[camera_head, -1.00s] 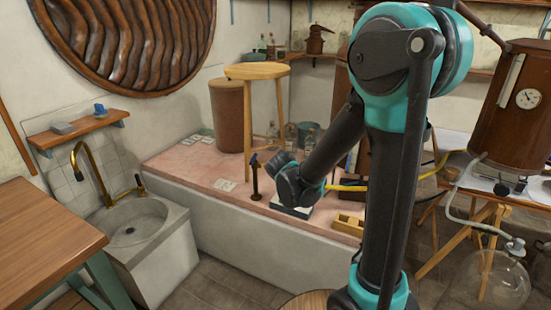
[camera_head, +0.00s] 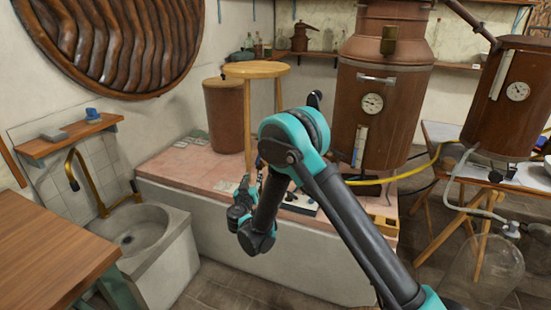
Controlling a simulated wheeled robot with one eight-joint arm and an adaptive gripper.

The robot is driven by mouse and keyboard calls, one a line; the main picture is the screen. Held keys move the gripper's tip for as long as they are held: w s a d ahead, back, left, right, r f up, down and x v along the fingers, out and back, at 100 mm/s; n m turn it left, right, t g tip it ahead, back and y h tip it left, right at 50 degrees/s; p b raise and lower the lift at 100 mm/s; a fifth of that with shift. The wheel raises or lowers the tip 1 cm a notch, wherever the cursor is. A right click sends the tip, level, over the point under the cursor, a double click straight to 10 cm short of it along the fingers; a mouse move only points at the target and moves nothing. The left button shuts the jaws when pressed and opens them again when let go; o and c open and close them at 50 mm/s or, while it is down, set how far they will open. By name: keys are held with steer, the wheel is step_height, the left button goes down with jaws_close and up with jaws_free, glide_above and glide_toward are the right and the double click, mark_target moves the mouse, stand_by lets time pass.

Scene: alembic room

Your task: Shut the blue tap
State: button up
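I cannot make out a blue tap for certain. A brass tap (camera_head: 82,172) arches over the stone sink (camera_head: 140,232) at the left, and a smaller brass fitting (camera_head: 136,190) stands at the sink's back right. A small blue thing (camera_head: 92,114) sits on the wall shelf above; its kind is unclear. My gripper (camera_head: 243,186) is at the end of my bent arm, in front of the pink-topped bench and right of the sink, apart from the brass tap. Its fingers are too small and dark to read. My arm hides part of the bench.
The pink-topped bench (camera_head: 180,172) holds a brown cylinder (camera_head: 223,112) and a wooden stool (camera_head: 256,70). Copper vessels (camera_head: 385,105) stand at the right, with a yellow hose (camera_head: 415,170) and a glass flask (camera_head: 485,265). A wooden table (camera_head: 45,240) fills the lower left.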

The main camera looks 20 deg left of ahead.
steer(key=w+a, duration=0.1)
steer(key=w, duration=0.4)
steer(key=w+a, duration=0.1)
steer(key=w, duration=0.5)
steer(key=w+a, duration=0.1)
steer(key=w, duration=0.4)
steer(key=shift+w+a+f, duration=0.2)
steer(key=shift+w+a, duration=0.05)
steer(key=shift+w, duration=0.15)
steer(key=shift+c, duration=0.2)
jaws_close()
